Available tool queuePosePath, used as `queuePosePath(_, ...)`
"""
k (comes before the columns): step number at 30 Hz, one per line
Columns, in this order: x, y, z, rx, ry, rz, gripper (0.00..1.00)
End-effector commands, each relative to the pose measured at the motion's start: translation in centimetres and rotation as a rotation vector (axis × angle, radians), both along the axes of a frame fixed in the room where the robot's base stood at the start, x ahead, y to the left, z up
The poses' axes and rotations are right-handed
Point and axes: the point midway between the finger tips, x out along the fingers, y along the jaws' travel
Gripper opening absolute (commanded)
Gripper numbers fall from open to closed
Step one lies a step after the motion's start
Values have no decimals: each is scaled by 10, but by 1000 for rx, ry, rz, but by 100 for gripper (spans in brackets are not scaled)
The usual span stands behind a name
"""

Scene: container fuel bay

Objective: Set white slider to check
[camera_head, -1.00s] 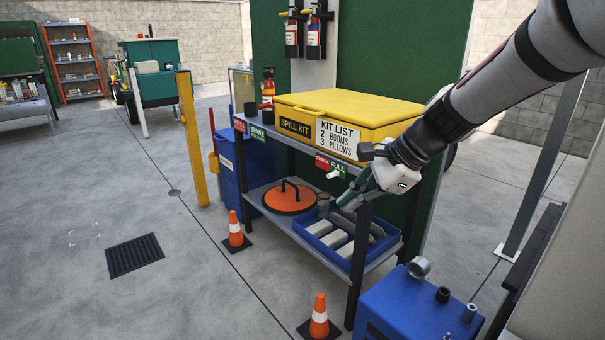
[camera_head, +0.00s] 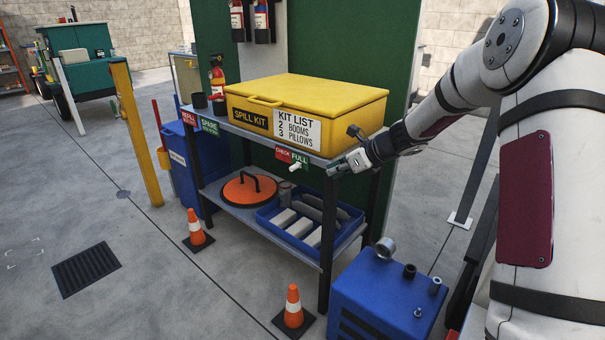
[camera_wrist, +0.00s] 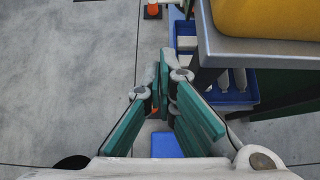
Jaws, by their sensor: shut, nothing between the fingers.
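The white slider (camera_head: 295,167) is a small knob on the front edge of the spill kit shelf. It sits below the red CHECK label (camera_head: 283,154) and green FULL label (camera_head: 300,160), nearer the FULL side. My gripper (camera_head: 332,171) is at the shelf's front edge, right of the slider and apart from it. Its green fingers are shut and empty in the wrist view (camera_wrist: 162,92). I cannot make out the slider in the wrist view.
A yellow spill kit (camera_head: 310,95) stands on the top shelf. A blue tray (camera_head: 346,232) and an orange lid (camera_head: 248,190) are on the lower shelf. A blue box (camera_head: 385,300) and a cone (camera_head: 293,308) stand in front. Floor to the left is mostly clear.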

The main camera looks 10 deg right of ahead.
Motion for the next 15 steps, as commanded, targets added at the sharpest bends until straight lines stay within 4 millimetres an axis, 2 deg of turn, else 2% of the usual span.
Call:
queuePosePath(8, 5, 5, -7, -1, 1, 4, 0)
queuePosePath(15, 30, 23, -34, -2, 0, 6, 0)
